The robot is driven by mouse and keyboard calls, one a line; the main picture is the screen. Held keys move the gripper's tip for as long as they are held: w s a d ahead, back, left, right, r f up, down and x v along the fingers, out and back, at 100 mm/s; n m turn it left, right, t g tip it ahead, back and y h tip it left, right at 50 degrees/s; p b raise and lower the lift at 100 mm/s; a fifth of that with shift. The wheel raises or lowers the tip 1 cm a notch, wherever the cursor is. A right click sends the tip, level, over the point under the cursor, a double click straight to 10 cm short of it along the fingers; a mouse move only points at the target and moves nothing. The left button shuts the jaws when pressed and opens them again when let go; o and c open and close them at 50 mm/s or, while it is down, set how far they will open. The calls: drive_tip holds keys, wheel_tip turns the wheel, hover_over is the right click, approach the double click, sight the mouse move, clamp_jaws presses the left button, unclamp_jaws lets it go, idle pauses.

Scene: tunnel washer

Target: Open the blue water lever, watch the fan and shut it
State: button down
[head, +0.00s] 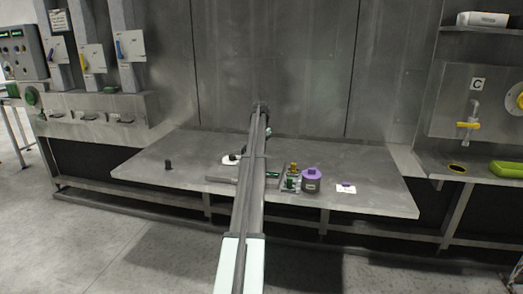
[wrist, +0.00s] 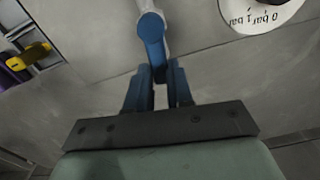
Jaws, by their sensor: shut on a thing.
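In the wrist view, the blue lever (wrist: 151,28) hangs from a pale stem, its round head at the top and its bar running down between the fingers. My gripper (wrist: 156,76) is shut on the bar of this lever, with a blue finger on each side. A white gauge dial (wrist: 262,8), marked 0 bar and 1 bar, lies at the upper right, upside down. In the head view, a white round piece (head: 231,159) shows left of my arm on the bench. My arm hides the lever and the gripper there. I cannot make out a fan.
The grey bench (head: 385,198) also bears yellow and green fittings (head: 292,170), a purple-topped pot (head: 311,183), a white card (head: 346,189) and a black peg (head: 168,165). In the wrist view, a yellow handle (wrist: 30,56) is at the left. The bench's left part is mostly clear.

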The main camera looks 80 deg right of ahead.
drive_tip(key=shift+w, duration=0.1)
idle(0.3)
drive_tip(key=c, duration=1)
unclamp_jaws()
drive_tip(key=shift+r, duration=0.1)
wheel_tip(320, 180, up, 14)
drive_tip(key=shift+f, duration=0.2)
